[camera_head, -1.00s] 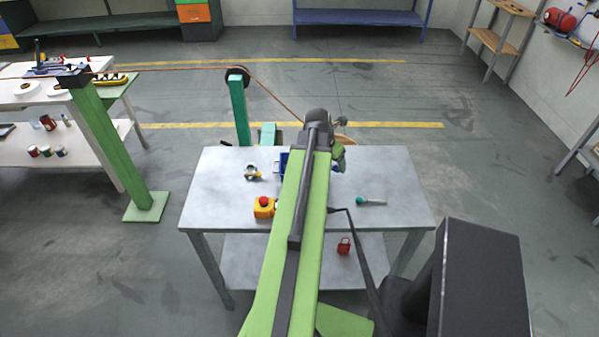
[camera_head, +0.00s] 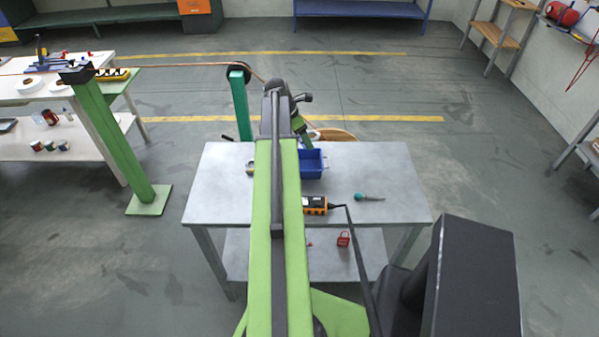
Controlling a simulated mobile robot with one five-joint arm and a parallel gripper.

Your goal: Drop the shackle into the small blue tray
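The small blue tray (camera_head: 312,166) stands on the grey table, near its back edge, just right of my arm. My arm reaches away from the camera over the table, and its far end bends down close to the back of the tray. My gripper (camera_head: 307,141) is small and mostly hidden there; its fingers cannot be made out. I cannot make out the shackle. A small yellow and grey thing (camera_head: 250,168) is partly hidden at the left side of my arm; I cannot tell what it is.
A yellow and black device (camera_head: 315,205) with a black cable and a teal-handled tool (camera_head: 368,197) lie on the grey table (camera_head: 395,172). A red padlock-like thing (camera_head: 343,239) is on the lower shelf. A green post (camera_head: 240,105) carrying a copper-coloured strand stands behind the table.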

